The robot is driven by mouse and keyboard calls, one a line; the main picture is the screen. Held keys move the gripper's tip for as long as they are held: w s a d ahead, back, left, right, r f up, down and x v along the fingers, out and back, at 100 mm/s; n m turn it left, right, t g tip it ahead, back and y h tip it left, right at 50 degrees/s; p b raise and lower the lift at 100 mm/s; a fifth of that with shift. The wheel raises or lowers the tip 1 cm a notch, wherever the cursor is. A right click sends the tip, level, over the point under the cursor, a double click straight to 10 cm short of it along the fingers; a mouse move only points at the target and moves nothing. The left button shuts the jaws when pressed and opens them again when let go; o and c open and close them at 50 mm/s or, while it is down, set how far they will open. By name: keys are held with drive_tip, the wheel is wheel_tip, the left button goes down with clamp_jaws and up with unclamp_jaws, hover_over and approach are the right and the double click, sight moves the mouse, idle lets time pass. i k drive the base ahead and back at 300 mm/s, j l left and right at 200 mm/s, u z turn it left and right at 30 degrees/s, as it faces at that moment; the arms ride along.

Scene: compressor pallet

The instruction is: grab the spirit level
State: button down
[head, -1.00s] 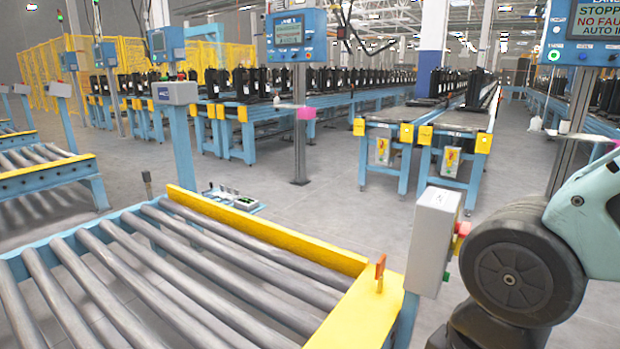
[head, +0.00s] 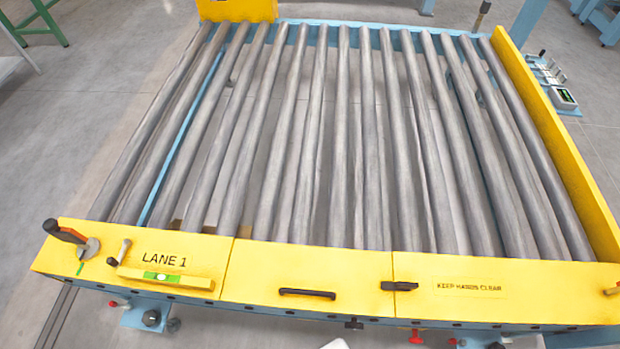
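The spirit level (head: 165,277) is a slim yellow bar with a bright green vial near its middle. It lies lengthwise on the yellow front plate (head: 300,262) of the roller conveyor, just below the "LANE 1" lettering at the left. Its yellow nearly matches the plate. Nothing covers it. My gripper is not in view.
Left of the level are a dark-handled tool (head: 65,232), a round metal piece (head: 88,248) and a small pale-handled tool (head: 124,250). A black handle (head: 307,292) and a black clip-like piece (head: 400,286) are farther right. Rollers (head: 345,130) lie behind; grey floor is open at left.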

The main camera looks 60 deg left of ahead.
sight(128, 273)
drive_tip(key=u, duration=3.15)
drive_tip(key=k+l+u, duration=0.25)
drive_tip(key=l, duration=0.15)
drive_tip(key=k+l+u, duration=0.25)
drive_tip(key=l, duration=0.15)
drive_tip(key=i+l, duration=0.05)
drive_tip(key=i, duration=0.05)
